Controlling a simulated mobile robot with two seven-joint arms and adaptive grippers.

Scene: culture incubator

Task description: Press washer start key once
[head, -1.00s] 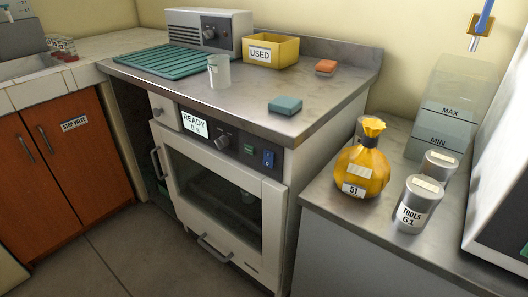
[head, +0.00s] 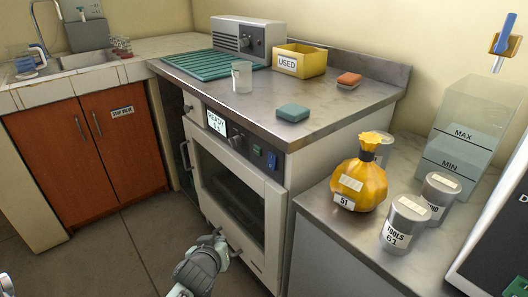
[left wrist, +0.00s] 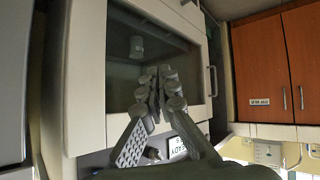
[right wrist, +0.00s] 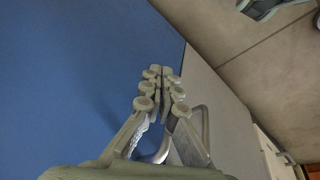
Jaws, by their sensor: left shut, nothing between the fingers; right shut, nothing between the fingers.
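The washer (head: 278,222) is a white front-loading machine under the steel worktop, with its glass door closed. Its dark control panel has a display (head: 216,122) reading READY, a knob (head: 236,142), a small green key (head: 257,151) and a blue rocker switch (head: 272,161). Which key is start cannot be read. My left gripper (head: 217,238) is shut and empty, low in front of the door and below the panel. In the left wrist view its closed fingers (left wrist: 157,80) overlap the door glass. My right gripper (right wrist: 160,75) is shut and empty beside a blue surface, outside the head view.
On the worktop are a teal rack (head: 205,64), a clear beaker (head: 242,78), a yellow USED bin (head: 299,63) and sponges (head: 292,113). The right counter holds a yellow bag (head: 360,180) and metal canisters (head: 405,225). Open floor (head: 140,235) lies left of the washer.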

